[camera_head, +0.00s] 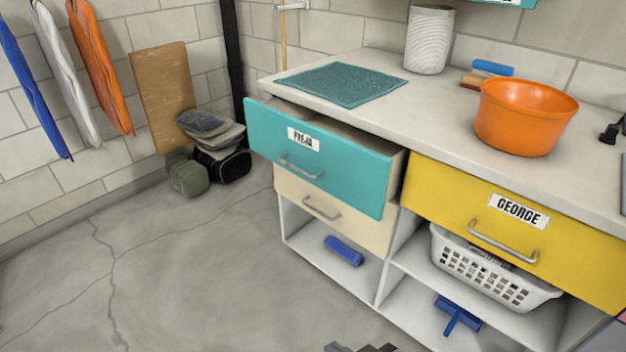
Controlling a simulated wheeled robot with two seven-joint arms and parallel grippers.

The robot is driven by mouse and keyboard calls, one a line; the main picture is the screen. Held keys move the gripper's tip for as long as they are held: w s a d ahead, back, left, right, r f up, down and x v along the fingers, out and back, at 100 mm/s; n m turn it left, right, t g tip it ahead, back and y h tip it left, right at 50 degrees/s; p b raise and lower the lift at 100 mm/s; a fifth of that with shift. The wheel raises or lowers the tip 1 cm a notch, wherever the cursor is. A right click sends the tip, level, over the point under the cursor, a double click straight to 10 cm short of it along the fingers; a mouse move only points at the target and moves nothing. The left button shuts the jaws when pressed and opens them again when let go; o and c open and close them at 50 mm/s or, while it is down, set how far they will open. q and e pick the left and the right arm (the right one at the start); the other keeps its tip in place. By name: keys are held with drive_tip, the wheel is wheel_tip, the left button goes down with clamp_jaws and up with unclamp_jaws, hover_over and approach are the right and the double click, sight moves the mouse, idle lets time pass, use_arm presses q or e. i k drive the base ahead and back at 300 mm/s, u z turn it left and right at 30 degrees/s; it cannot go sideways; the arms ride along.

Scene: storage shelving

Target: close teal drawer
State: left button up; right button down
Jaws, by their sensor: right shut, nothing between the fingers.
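The teal drawer (330,165), with a white name label and a grey bar handle (301,167), is pulled part way out from under the worktop. Its front stands forward of the cream drawer (335,208) below it, and its side shows at the right end. My right gripper (361,348) shows only as a dark tip at the bottom edge, shut and empty. It is below and in front of the teal drawer, apart from it. My left gripper is not in view.
A yellow drawer (440,190) labelled George is to the right, above a white basket (485,272). An orange bowl (522,117), teal mat (341,83) and white ribbed container (429,40) stand on the worktop (425,105).

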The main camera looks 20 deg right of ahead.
sight(363, 170)
drive_tip(key=z, duration=0.15)
drive_tip(key=k, duration=0.3)
drive_tip(key=u, duration=1.55)
drive_tip(key=i, duration=1.05)
drive_tip(key=z, duration=1.2)
drive_tip(key=i, duration=0.65)
drive_tip(key=z, duration=0.6)
